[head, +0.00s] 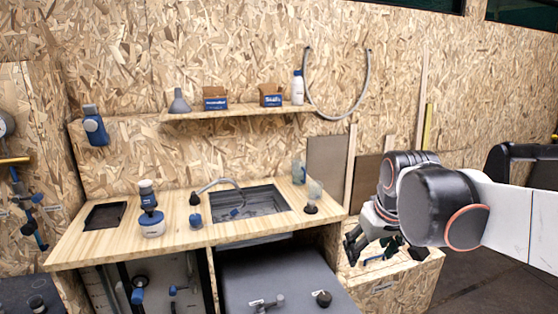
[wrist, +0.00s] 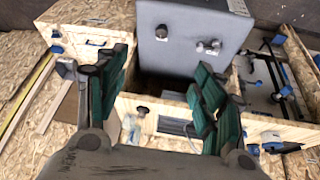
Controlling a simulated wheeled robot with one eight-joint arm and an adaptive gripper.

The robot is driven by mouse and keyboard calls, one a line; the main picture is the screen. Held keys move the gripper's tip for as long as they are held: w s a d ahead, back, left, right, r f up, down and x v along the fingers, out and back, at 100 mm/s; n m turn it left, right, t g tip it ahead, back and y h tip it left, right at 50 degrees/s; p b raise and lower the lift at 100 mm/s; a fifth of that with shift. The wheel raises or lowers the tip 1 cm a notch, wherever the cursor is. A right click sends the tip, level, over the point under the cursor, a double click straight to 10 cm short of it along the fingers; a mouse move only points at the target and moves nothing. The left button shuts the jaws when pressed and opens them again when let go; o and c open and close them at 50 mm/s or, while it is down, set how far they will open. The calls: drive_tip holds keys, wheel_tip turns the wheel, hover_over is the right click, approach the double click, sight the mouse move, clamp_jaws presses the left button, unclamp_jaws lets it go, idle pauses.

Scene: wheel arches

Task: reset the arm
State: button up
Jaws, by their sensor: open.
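My arm reaches in from the right of the head view, with my gripper (head: 375,248) at its end. The gripper hangs in the air to the right of the wooden counter (head: 110,243), near a low wooden box (head: 400,285). In the wrist view my gripper (wrist: 163,72) shows two dark fingers with green pads, spread wide apart. Nothing is held between them. The wrist picture appears turned over, with a grey cabinet (wrist: 185,40) beyond the fingers.
The counter carries a sink (head: 250,203), a blue and white bottle (head: 151,222) and clear cups (head: 315,190). A wall shelf (head: 240,110) holds small boxes and a white bottle (head: 298,88). A grey cabinet (head: 290,275) stands below the counter. Dark floor (head: 480,290) is bare at lower right.

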drive_tip(key=s+f+m+t, duration=0.1)
drive_tip(key=s+f, duration=0.1)
drive_tip(key=s, duration=0.6)
drive_tip(key=s+f+m+t, duration=0.1)
drive_tip(key=s+f, duration=0.2)
drive_tip(key=s, duration=0.6)
drive_tip(key=shift+f, duration=0.15)
